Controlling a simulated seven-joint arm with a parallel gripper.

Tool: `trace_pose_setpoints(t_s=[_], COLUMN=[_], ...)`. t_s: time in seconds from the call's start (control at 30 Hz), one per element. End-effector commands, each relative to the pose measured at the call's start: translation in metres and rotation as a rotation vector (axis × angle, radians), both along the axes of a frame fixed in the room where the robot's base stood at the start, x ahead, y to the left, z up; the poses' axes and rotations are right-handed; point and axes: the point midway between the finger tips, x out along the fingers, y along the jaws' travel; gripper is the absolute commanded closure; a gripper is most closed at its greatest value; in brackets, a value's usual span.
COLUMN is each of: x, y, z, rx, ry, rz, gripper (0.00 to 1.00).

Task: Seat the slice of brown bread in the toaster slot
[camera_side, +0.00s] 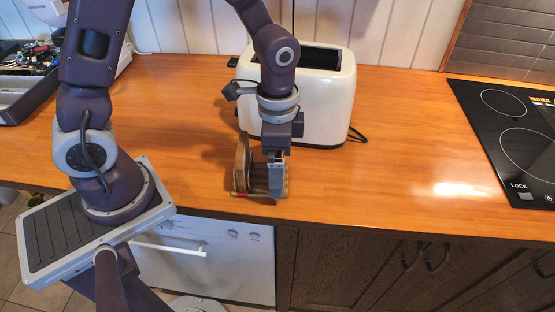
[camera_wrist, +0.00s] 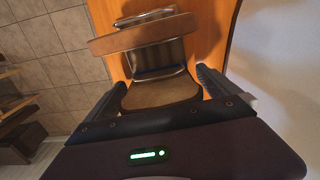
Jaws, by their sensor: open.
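A brown slab that looks like the slice of brown bread (camera_wrist: 160,94) lies between my fingers in the wrist view. My gripper (camera_wrist: 161,78) is open, with one finger on either side of the slab and no clear contact. In the side view my gripper (camera_side: 276,190) points down at a small wood-and-metal holder (camera_side: 241,165) near the counter's front edge; the slice is mostly hidden there. The holder's wooden bar (camera_wrist: 143,33) crosses the wrist view above the slab. The cream toaster (camera_side: 325,105) stands behind my gripper, its dark slot (camera_side: 322,58) facing up and empty-looking.
The black hob (camera_side: 510,140) is at the right. A grey tray with utensils (camera_side: 18,100) is at the far left. The wooden counter (camera_side: 405,165) is clear between toaster and hob.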

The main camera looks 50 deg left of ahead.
Motion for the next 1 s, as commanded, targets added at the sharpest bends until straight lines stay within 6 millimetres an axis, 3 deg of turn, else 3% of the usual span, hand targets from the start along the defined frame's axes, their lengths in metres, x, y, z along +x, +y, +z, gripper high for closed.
trace_pose_setpoints(t_s=[0.07, 0.2, 0.23, 0.53, 1.0], x=[0.0, 0.0, 0.0, 0.0, 0.002], y=[0.0, 0.0, 0.0, 0.0, 0.0], z=[0.0, 0.0, 0.0, 0.004, 0.108], rx=[0.0, 0.0, 0.0, 0.0, -0.001], ry=[0.0, 0.0, 0.0, -0.001, -0.007], rz=[0.0, 0.001, 0.001, 0.001, 0.002], gripper=[0.0, 0.26, 0.27, 0.28, 0.28])
